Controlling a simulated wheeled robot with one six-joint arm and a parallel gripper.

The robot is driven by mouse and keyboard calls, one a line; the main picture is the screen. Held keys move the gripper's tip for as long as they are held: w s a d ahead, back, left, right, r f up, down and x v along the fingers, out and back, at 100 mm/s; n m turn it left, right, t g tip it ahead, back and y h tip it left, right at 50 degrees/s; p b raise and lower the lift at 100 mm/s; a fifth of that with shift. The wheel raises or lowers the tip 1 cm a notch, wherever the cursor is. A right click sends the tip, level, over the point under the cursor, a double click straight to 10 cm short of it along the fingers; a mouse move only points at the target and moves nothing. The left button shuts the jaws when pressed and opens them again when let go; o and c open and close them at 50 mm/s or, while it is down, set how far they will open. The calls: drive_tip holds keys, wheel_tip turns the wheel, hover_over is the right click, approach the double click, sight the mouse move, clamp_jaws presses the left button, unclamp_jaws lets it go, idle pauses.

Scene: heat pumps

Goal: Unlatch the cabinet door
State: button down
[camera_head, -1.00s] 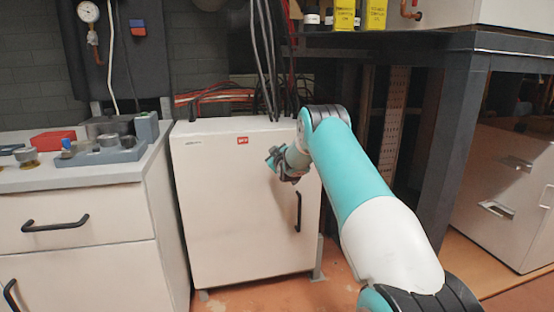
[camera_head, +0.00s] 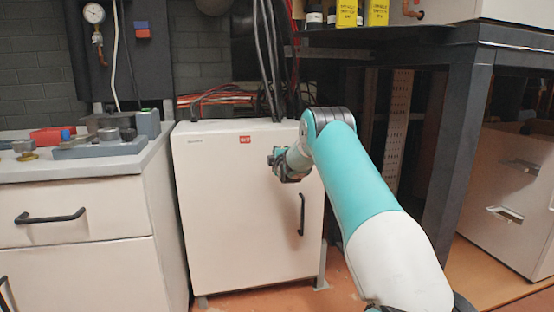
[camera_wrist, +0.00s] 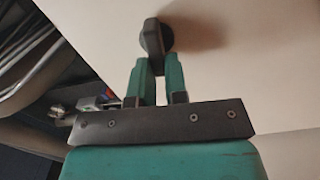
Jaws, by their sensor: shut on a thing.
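The white cabinet (camera_head: 235,215) stands on the floor in the middle of the head view, its door closed against the body as far as I can see. A black vertical bar handle (camera_head: 301,214) is on the door's right side. My gripper (camera_head: 276,164) is at the upper right of the door front, above the handle. In the wrist view, my gripper's two green fingers (camera_wrist: 159,70) are shut on a dark latch knob (camera_wrist: 153,38) that stands out from the pale door surface. In the head view my gripper hides the knob.
A white drawer counter (camera_head: 80,260) with parts on top stands close at the left. A dark workbench (camera_head: 455,130) stands at the right, with a drawer unit (camera_head: 500,195) under it. Black cables (camera_head: 268,70) hang behind the cabinet.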

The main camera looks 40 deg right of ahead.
drive_tip(key=shift+w+a+f+n, duration=0.1)
drive_tip(key=shift+n, duration=0.4)
drive_tip(key=c, duration=1.2)
unclamp_jaws()
drive_tip(key=shift+o, duration=0.3)
drive_tip(key=v, duration=1.7)
drive_tip(key=shift+s+p, duration=0.25)
drive_tip(key=shift+p, duration=0.1)
